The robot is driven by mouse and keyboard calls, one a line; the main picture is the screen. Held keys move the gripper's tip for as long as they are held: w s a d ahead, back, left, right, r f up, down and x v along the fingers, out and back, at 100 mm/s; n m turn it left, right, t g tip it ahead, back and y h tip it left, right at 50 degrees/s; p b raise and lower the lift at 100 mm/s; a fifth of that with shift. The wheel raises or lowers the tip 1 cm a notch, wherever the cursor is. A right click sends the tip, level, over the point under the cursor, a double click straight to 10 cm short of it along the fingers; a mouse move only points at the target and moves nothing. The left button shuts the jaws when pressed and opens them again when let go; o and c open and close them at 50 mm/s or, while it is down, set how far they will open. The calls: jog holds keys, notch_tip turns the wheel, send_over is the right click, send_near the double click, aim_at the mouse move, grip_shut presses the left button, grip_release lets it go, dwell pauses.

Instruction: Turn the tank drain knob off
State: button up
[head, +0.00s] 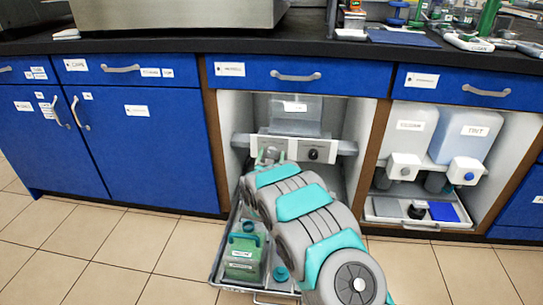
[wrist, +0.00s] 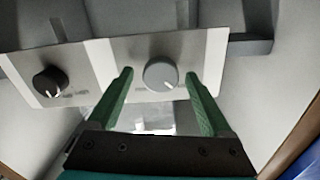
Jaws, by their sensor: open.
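Two knobs sit on a pale control panel under a translucent tank (head: 296,108) in the open middle cabinet bay. The black knob (head: 313,155) is clear of my arm in the head view; it shows at left in the wrist view (wrist: 49,80). The grey knob (wrist: 160,74) has a white pointer mark toward its lower right. My gripper (wrist: 159,76) is open, with one green finger on each side of the grey knob. I cannot tell whether they touch it. In the head view, my gripper (head: 268,157) hides the grey knob. The panel lettering is too small to read.
A pulled-out tray (head: 221,252) with a green container (head: 241,258) lies below my arm. The right bay holds two labelled tanks (head: 408,125) (head: 467,131) above another tray (head: 385,208). Blue cabinets (head: 147,145) flank the bay at left. Open tiled floor lies in front.

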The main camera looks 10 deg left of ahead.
jog(key=shift+s, duration=0.15)
jog(key=s, duration=0.7)
jog(key=shift+s, duration=0.25)
jog(key=shift+a, duration=0.1)
jog(key=s+d+r+n+g+y+p, duration=0.1)
jog(key=s+d+r+g+y+p, duration=0.15)
jog(key=s+d+r+g, duration=0.8)
jog(key=s+d+r+g+p, duration=0.1)
jog(key=s+d+r+g, duration=0.1)
jog(key=s, duration=1.3)
jog(key=s+d+r+n+g+h, duration=0.1)
jog(key=s+d+g, duration=0.3)
jog(key=s, duration=1.2)
jog(key=s+d+r+g+h+p, duration=0.1)
jog(key=s+d+r+g, duration=0.1)
jog(key=s+d, duration=0.6)
jog(key=s+g, duration=0.1)
jog(key=s, duration=0.6)
jog(key=shift+s+r+p, duration=0.35)
jog(key=shift+s+r, duration=0.05)
